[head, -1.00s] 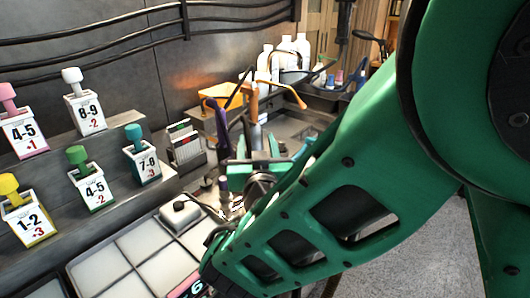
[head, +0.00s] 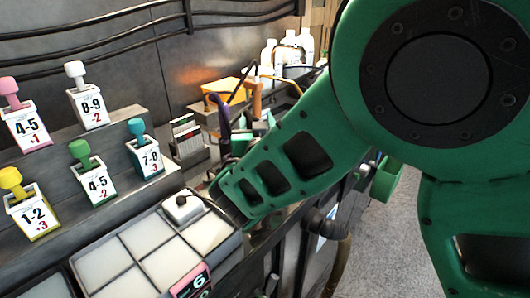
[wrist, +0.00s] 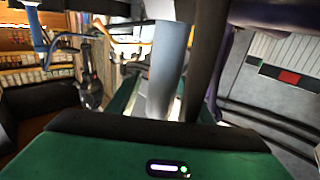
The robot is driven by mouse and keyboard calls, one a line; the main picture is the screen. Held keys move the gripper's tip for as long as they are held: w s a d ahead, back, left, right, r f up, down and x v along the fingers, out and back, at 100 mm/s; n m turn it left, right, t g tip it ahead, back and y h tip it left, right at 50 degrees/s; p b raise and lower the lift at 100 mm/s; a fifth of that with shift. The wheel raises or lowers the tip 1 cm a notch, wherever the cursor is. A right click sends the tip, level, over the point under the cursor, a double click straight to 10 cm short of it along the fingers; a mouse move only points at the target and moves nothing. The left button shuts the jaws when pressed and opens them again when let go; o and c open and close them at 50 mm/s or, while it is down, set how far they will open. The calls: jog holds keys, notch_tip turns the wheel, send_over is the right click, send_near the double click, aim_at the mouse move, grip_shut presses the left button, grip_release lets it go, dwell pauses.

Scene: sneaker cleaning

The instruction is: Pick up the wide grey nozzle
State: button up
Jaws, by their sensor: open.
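A light grey tube (wrist: 168,62), which looks like the wide grey nozzle, stands upright in the middle of the wrist view, just in front of my gripper (wrist: 163,105). My gripper is open, with green fingers to either side of the tube's lower part. I cannot tell whether they touch it. A dark upright piece stands close to the tube's right. In the head view my green arm hides most of my gripper, and I cannot make out the grey nozzle.
A purple nozzle (head: 220,112) and an orange nozzle (head: 257,100) stand near my gripper's area. White bottles (head: 287,52) stand behind. A tiled tray (head: 150,232) and several numbered dispensers, one with a yellow top (head: 10,178), are at left.

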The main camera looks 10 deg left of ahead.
grip_shut()
dwell(0.3)
